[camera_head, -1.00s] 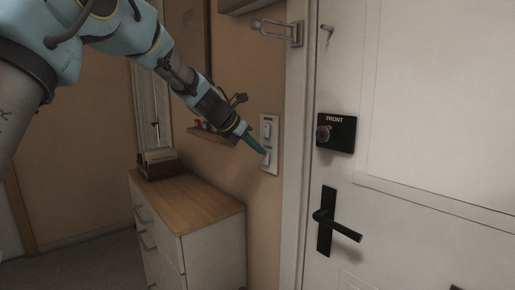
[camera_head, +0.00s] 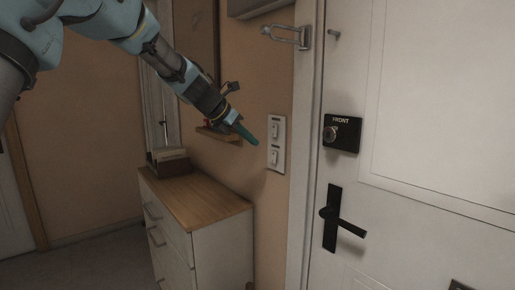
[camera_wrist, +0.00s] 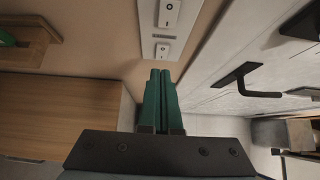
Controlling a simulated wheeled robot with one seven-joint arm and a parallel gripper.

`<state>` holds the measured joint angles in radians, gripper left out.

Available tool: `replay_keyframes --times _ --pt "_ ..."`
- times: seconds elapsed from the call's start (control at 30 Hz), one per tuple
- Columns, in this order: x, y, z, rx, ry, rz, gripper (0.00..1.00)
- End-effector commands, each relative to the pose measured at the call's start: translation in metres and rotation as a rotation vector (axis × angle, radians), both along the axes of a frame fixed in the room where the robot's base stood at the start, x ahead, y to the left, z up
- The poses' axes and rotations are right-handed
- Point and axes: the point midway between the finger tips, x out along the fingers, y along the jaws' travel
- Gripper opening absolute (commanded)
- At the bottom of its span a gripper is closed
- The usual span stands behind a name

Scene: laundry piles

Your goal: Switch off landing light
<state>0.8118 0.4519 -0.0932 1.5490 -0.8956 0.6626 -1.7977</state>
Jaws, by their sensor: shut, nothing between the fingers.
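A pale switch plate (camera_head: 281,146) with two rocker switches, one above the other, is on the tan wall left of the door. The upper switch (camera_head: 275,130) and lower switch (camera_head: 274,157) each have a small label above, too small to read. The plate also shows in the wrist view (camera_wrist: 147,46), where the rockers carry O and I marks. My gripper (camera_head: 255,143) has green fingers, shut and empty. Its tips are just left of the plate and appear apart from it. In the wrist view the fingertips (camera_wrist: 160,73) are below the lower rocker.
A white dresser with a wooden top (camera_head: 205,200) stands below the arm. A small wall shelf (camera_head: 219,133) is behind the gripper. The white door (camera_head: 420,230) has a black handle (camera_head: 335,218) and a black box marked FRONT (camera_head: 342,134).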

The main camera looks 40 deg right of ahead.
Motion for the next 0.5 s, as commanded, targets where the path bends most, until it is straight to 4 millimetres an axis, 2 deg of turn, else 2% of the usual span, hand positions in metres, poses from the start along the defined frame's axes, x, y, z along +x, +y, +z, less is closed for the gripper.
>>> replay_keyframes --times 0.1,0.3,0.5 --pt "0.002 0.015 0.019 -0.004 -0.004 0.003 0.0" --pt "0.003 0.033 0.043 -0.003 -0.002 0.002 0.0" --pt "0.003 0.04 0.051 0.0 -0.001 0.002 0.0"
